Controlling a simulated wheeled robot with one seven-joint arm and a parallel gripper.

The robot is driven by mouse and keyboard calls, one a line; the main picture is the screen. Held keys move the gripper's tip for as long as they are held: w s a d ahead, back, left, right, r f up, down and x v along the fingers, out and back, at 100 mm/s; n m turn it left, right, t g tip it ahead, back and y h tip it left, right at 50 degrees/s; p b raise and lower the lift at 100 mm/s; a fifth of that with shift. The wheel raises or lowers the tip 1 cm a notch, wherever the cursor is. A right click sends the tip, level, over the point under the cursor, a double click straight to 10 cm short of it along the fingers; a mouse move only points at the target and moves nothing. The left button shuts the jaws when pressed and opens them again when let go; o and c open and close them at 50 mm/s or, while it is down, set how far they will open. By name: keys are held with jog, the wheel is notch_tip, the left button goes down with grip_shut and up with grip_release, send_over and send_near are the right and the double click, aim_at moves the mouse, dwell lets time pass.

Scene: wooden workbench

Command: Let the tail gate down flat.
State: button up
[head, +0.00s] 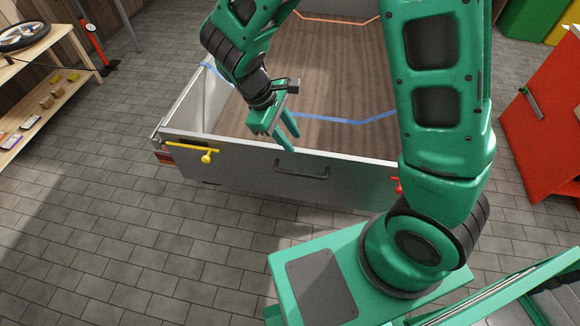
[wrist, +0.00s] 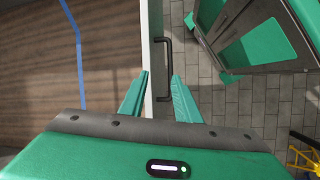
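The grey tail gate (head: 250,168) stands upright across the near end of the trailer. A dark handle (head: 303,173) is on its outer face and also shows in the wrist view (wrist: 166,62). A yellow latch (head: 190,147) lies across the gate's left end, its knob hanging just below. A red latch (head: 396,185) at the right end is mostly hidden by my arm.
The trailer bed (head: 335,90) is wooden, with a blue line across it. A wooden shelf (head: 50,60) stands at the left and a red cabinet (head: 545,125) at the right. The paved floor (head: 120,240) before the gate's left half is clear; my base stands at the right.

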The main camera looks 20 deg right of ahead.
aim_at(294, 172)
jog(key=a+f+n, duration=0.2)
jog(key=a+f, duration=0.2)
jog(key=x, duration=1)
jog(key=shift+s+d+r, duration=0.1)
jog(key=shift+d, duration=0.05)
grip_shut()
